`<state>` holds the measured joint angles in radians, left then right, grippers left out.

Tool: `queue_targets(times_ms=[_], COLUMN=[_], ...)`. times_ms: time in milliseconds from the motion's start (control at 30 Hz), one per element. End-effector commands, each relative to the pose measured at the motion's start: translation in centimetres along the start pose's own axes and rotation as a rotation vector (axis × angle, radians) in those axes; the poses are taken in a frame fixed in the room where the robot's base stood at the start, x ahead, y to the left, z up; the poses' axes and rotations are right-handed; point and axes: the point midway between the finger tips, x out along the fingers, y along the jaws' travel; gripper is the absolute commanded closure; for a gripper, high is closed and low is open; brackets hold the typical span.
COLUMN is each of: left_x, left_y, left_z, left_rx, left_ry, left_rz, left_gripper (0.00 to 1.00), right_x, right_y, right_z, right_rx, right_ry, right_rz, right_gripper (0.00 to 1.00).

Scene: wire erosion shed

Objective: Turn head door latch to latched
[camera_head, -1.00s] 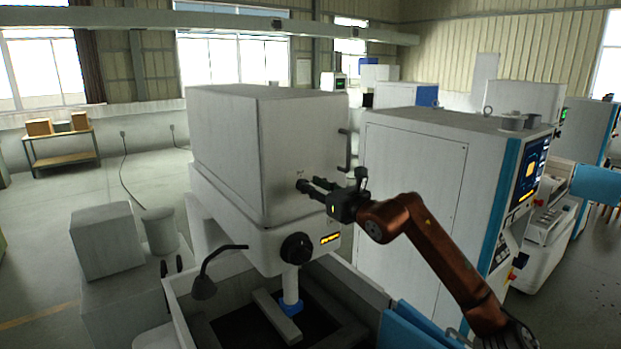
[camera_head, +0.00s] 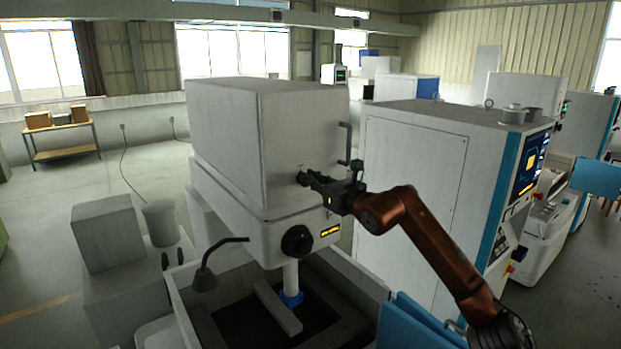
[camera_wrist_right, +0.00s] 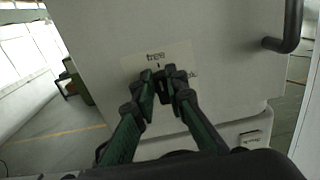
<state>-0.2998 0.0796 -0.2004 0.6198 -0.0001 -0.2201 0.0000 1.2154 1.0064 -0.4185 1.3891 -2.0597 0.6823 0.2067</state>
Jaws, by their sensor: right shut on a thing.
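The head door (camera_head: 305,140) is the pale front of the large white machine head. Its latch (camera_head: 302,178) is a small dark knob low on the door, mostly hidden by my fingers in both views. My right gripper (camera_head: 310,181) is shut on the latch, coming from the right. In the right wrist view, the two green-black fingers of my right gripper (camera_wrist_right: 164,84) close on the latch in front of a label plate (camera_wrist_right: 182,57). The plate reads "free" above the latch; lettering at the right is partly covered. The latch's pointing direction is unclear. My left gripper is out of view.
A dark vertical door handle (camera_head: 345,144) is above and right of the latch. Below are a black round knob (camera_head: 297,241) and a bent lamp (camera_head: 205,275) over the open tank. A tall white cabinet (camera_head: 420,170) stands close behind my right arm.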

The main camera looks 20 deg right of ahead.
Motion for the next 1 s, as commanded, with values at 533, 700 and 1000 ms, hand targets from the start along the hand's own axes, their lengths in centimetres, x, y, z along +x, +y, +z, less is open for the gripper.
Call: queue_targets(times_ms=[533, 700, 1000], left_x=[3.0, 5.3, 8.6], left_y=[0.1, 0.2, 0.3], left_z=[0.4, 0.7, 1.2], left_rx=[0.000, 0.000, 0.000], left_ry=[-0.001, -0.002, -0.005], left_rz=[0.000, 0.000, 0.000], left_gripper=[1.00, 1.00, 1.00], right_x=[0.0, 0.0, 0.0], right_y=[-0.3, -0.5, -1.0], right_z=[-0.4, -0.5, -0.6], right_rx=[0.147, 0.290, 0.575], right_ry=[-0.003, -0.003, -0.003], right_rz=[-0.001, 0.000, 0.000], right_gripper=[1.00, 1.00, 1.00])
